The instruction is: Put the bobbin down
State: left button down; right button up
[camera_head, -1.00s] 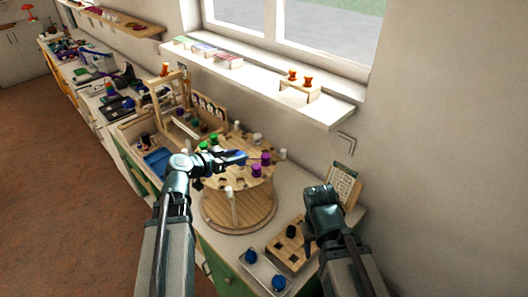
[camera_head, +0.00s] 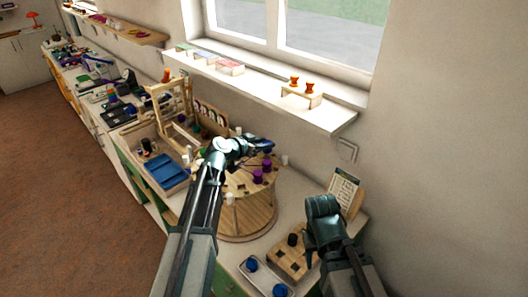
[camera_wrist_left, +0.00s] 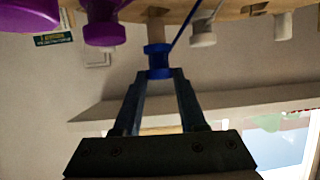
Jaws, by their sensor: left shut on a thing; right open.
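My left gripper (camera_head: 267,144) is over the far side of the round wooden bobbin stand (camera_head: 243,216). In the left wrist view, its two fingers (camera_wrist_left: 158,76) are shut on a blue bobbin (camera_wrist_left: 157,58), close to the stand's wooden edge (camera_wrist_left: 170,12). A blue thread runs from the bobbin; whether the bobbin touches the stand I cannot tell. Purple bobbins (camera_head: 258,177) sit on the stand, and one also shows in the left wrist view (camera_wrist_left: 103,30). My right gripper (camera_head: 313,250) is open beside a wooden block with square holes (camera_head: 284,263); its fingertips are hard to make out.
A white tray with blue bobbins (camera_head: 265,276) lies at the front of the bench. White pegs (camera_head: 285,160) stand around the stand's rim. A printed card (camera_head: 343,189) leans at the right. The windowsill (camera_head: 320,117) holds a small rack of orange spools (camera_head: 302,95).

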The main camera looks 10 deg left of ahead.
pick_arm(q)
jog(key=shift+f+b, duration=1.4)
jog(key=shift+f, duration=0.4)
jog(key=shift+f, duration=0.2)
jog(key=shift+c, duration=2.3)
grip_release()
jog(key=shift+r, duration=0.1)
jog(key=shift+s+a+r, duration=0.1)
jog(key=shift+s+r, duration=0.1)
jog(key=shift+r, duration=0.1)
jog(key=p+v, duration=0.4)
jog(key=v, duration=0.7)
jog(key=shift+s+a+r+p, duration=0.1)
jog(key=shift+s+a+p, duration=0.05)
jog(key=shift+s+p, duration=0.15)
